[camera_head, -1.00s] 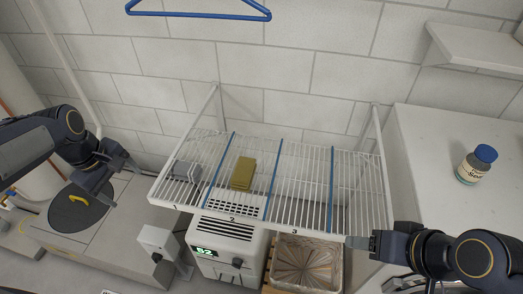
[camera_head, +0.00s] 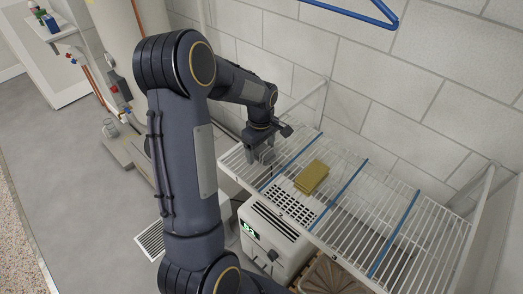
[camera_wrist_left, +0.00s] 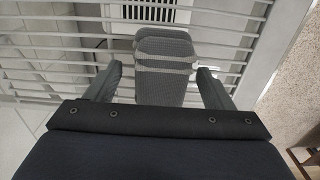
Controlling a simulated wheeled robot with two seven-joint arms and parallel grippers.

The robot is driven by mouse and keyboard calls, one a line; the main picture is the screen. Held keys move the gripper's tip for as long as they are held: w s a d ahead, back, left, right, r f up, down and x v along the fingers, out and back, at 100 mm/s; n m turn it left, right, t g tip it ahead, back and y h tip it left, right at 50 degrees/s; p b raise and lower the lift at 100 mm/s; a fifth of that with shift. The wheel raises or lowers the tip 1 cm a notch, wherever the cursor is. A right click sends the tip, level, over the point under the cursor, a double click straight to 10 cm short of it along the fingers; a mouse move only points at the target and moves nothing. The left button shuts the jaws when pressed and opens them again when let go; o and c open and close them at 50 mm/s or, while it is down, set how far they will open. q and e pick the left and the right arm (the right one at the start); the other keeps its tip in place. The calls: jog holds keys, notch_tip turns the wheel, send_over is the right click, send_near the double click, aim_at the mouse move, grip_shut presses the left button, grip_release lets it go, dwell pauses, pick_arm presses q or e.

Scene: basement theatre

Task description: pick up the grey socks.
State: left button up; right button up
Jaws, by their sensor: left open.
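The grey socks (camera_wrist_left: 165,62), a folded bundle with a pale band across it, lie on the white wire rack in the left wrist view. My left gripper (camera_wrist_left: 161,80) is open, with one finger on each side of the socks and a gap on both sides. In the head view my left gripper (camera_head: 262,152) points down over the rack's left section. There the gripper mostly hides the socks, and I cannot make them out clearly. My right gripper is out of view.
The white wire rack (camera_head: 405,222) has blue dividers. A mustard-coloured folded cloth (camera_head: 312,177) lies in the section beside my gripper. A white appliance with a green display (camera_head: 272,240) stands below. A blue hanger (camera_head: 352,12) hangs on the wall above.

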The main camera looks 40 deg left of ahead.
pick_arm(q)
jog(key=shift+f, duration=0.1)
jog(key=shift+c, duration=0.3)
jog(key=c, duration=1)
